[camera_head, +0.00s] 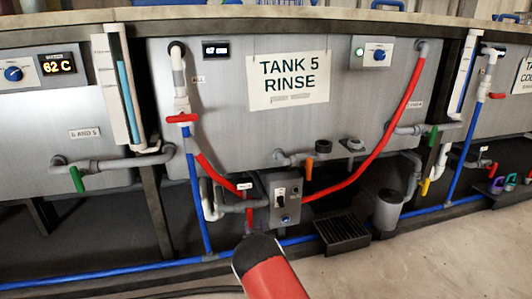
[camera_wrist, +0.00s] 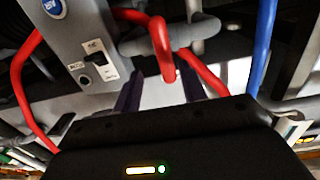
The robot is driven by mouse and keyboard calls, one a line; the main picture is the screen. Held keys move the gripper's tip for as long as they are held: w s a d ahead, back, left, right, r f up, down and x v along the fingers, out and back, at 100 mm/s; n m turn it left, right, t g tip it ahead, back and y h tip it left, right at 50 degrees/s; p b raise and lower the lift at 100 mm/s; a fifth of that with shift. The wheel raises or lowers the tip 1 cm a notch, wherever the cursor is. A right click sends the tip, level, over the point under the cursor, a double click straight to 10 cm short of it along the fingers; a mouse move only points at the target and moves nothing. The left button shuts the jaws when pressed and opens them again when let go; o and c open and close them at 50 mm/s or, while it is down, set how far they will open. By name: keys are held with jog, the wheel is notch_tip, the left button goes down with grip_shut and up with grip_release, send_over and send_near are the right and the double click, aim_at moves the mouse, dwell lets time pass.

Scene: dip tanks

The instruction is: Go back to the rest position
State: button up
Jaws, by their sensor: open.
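My gripper (camera_wrist: 160,84) is open and empty in the wrist view, its two dark fingers apart with a pale surface showing between them. Beyond the fingertips, a red hose (camera_wrist: 160,42) bends down from a grey pipe. I cannot tell how far the hose is from the fingers. A grey control box (camera_wrist: 84,42) is at the upper left there. In the head view my red arm reaches in from the bottom centre toward the same control box (camera_head: 287,197), low in front of tank 5. My gripper's fingers cannot be made out in that view.
Tank 5 (camera_head: 343,104) spans the middle, with red hoses (camera_head: 385,128), grey pipes and valves. A blue pipe (camera_head: 110,270) runs along the floor. A black grate (camera_head: 342,229) and a grey cylindrical container (camera_head: 388,209) are right of the box. Open floor (camera_head: 430,262) lies lower right.

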jog(key=s+d+r+m+g+h+p, duration=0.25)
jog(key=d+r, duration=0.35)
jog(key=r, duration=0.5)
jog(key=s+d+r+m+g+h+p, duration=0.1)
jog(key=s+d+r, duration=0.35)
jog(key=r, duration=0.75)
jog(key=s+d+r+g+p, duration=0.1)
jog(key=s+d+r+g, duration=0.15)
jog(key=s+r, duration=0.3)
jog(key=s+d+r+g, duration=0.1)
jog(key=s+d+r, duration=0.35)
jog(key=s, duration=0.25)
jog(key=s+d+r+g+p, duration=0.1)
jog(key=s+d+g, duration=0.1)
jog(key=s, duration=1.3)
jog(key=s+d+r+g+h+p, duration=0.1)
jog(key=s+d+r+g+p, duration=0.1)
jog(key=s, duration=1.3)
jog(key=shift+s+r+n+g, duration=0.25)
jog(key=shift+s+n+g, duration=0.05)
jog(key=shift+s+n, duration=0.15)
